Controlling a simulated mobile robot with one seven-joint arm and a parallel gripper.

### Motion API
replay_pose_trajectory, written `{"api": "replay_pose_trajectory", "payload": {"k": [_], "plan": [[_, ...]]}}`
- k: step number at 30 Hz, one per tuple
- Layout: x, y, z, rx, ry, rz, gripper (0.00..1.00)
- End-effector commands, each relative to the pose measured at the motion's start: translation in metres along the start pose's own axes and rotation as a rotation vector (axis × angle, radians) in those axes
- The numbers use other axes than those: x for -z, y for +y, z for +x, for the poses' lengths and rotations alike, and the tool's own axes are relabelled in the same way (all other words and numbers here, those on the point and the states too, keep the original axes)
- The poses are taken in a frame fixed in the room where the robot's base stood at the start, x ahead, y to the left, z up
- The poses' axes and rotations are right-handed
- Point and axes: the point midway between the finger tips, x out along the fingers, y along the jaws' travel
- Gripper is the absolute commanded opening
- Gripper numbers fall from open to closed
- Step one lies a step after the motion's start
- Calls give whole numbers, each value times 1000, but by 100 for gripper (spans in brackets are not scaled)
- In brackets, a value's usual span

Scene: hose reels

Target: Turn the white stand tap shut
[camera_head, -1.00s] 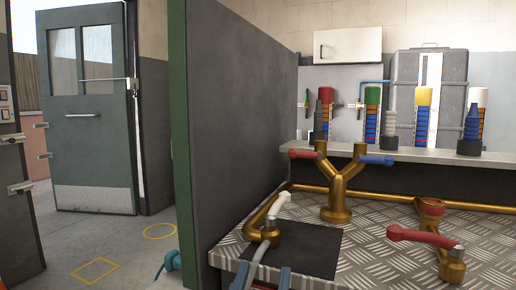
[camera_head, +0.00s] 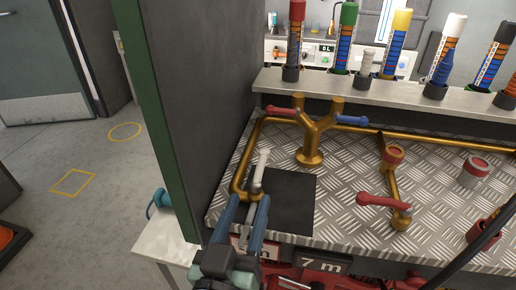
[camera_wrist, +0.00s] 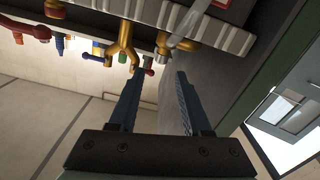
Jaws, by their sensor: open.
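The white stand tap has a white lever handle (camera_head: 263,160) on a short grey and brass body (camera_head: 256,188), at the left of the diamond-plate bench. The lever points away toward the back of the bench. My gripper (camera_head: 249,200) is open and empty, its two blue-grey fingers pointing at the tap from the front. The fingertips appear just short of the tap's body; the exact gap is hard to tell. In the wrist view the pale lever (camera_wrist: 191,22) shows tilted beyond the right fingertip, apart from the fingers.
A brass Y-pipe (camera_head: 311,150) with red and blue levers stands behind. A red-lever tap (camera_head: 385,201) is to the right. A dark mat (camera_head: 290,205) lies beside the white tap. A dark partition (camera_head: 195,100) stands close on the left.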

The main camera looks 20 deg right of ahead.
Motion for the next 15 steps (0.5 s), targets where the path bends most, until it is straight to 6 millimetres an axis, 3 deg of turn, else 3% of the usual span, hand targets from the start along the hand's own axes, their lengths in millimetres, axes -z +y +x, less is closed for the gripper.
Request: {"api": "replay_pose_trajectory", "payload": {"k": [9,15], "plan": [[2,1,66,-3,0,5,48],[2,1,99,-2,1,4,48]]}}
